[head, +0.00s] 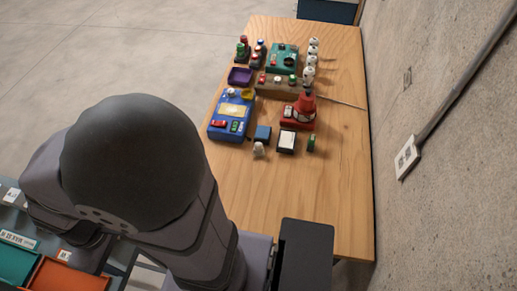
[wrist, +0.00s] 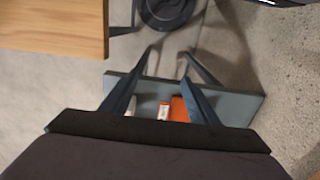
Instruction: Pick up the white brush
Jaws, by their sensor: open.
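I cannot clearly make out a white brush.
The wooden table (head: 340,190) holds a blue panel box (head: 217,132), a red device (head: 304,106), a white-topped block (head: 286,142), a green round piece (head: 311,143) and several white bottle-like pieces at the back. Its front part is bare. A concrete wall (head: 450,130) runs along the right.

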